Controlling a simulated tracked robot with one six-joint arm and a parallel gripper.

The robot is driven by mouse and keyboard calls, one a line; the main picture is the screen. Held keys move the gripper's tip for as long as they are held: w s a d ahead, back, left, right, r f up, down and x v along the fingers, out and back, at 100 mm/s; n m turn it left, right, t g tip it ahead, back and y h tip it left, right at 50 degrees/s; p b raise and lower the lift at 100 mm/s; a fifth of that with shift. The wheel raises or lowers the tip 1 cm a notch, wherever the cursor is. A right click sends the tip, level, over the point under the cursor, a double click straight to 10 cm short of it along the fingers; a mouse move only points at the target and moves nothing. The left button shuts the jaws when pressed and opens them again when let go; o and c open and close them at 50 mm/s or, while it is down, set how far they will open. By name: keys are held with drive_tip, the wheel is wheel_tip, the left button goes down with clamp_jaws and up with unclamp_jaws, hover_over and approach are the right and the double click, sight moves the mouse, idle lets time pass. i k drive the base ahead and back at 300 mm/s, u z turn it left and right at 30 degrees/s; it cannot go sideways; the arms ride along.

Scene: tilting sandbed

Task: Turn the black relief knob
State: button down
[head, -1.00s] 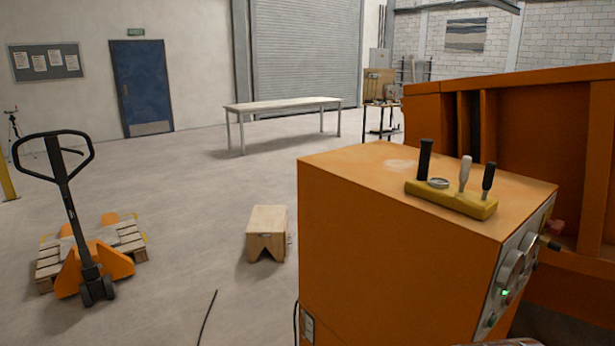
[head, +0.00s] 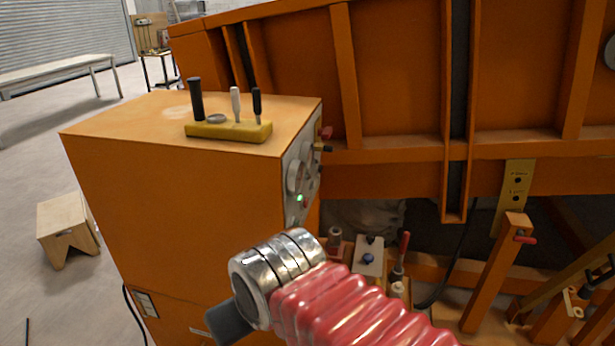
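An orange cabinet (head: 175,190) stands left of centre with a control panel (head: 303,180) on its right side, seen at a steep angle. A small black knob (head: 323,148) sticks out of this panel, just below a red one. Another dark-topped knob (head: 335,236) stands among low fittings right of the cabinet. I cannot tell which is the relief knob. My gripper (head: 228,322) shows only as a dark grey piece beyond my silver wrist, low in front of the cabinet, apart from both knobs. Its fingers cannot be made out.
A yellow block with levers (head: 228,130) sits on the cabinet top. The orange sandbed (head: 400,90) fills the back right. A wooden stool (head: 66,225) stands on open floor at left.

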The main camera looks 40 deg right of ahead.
sight(370, 237)
drive_tip(key=z, duration=1.6)
